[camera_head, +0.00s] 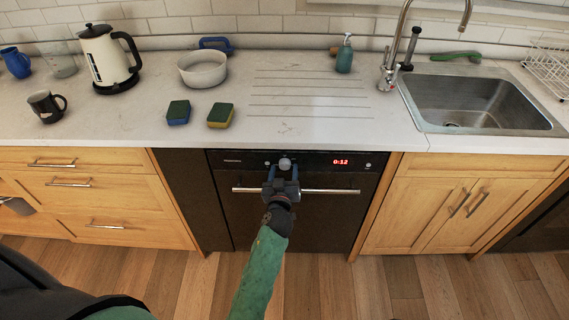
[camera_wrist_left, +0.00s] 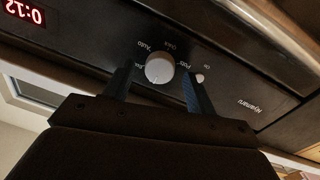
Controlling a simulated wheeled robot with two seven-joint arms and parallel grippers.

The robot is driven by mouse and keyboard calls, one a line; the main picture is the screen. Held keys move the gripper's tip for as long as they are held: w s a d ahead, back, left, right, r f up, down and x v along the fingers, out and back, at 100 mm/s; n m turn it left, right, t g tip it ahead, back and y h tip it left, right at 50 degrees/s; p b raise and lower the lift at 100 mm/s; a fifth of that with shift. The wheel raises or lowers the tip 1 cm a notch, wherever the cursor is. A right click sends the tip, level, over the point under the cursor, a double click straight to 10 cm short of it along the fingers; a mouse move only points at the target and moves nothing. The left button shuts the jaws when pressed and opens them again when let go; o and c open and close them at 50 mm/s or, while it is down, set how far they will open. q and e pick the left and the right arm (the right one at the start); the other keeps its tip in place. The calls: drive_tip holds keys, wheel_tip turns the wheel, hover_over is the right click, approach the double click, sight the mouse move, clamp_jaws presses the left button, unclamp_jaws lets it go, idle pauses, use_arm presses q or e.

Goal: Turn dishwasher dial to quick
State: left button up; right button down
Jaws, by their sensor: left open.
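The dishwasher (camera_head: 225,200) is a black front under the counter with a horizontal bar handle (camera_head: 335,191). Its round pale dial (camera_head: 285,163) sits on the top control panel. In the left wrist view the dial (camera_wrist_left: 159,68) is ringed by small labels, seen upside down and hard to read; I cannot tell its pointer setting. My left gripper (camera_head: 283,170) is in front of the panel. In the left wrist view its open fingers (camera_wrist_left: 158,74) stand on either side of the dial, with visible gaps. My right gripper is out of view.
A red display (camera_head: 341,161) reads 0:12 on the panel. A small button (camera_wrist_left: 200,78) lies beside one finger. The counter (camera_head: 310,125) overhangs the panel, carrying sponges (camera_head: 220,116), a white bowl (camera_head: 202,69) and a kettle (camera_head: 105,58). Wooden cabinets flank the dishwasher.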

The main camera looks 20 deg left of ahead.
use_arm(q)
drive_tip(key=shift+w, duration=0.25)
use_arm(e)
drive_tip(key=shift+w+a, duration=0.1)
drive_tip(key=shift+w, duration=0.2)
use_arm(q)
drive_tip(key=shift+r, duration=0.1)
drive_tip(key=shift+c, duration=0.9)
drive_tip(key=c, duration=0.8)
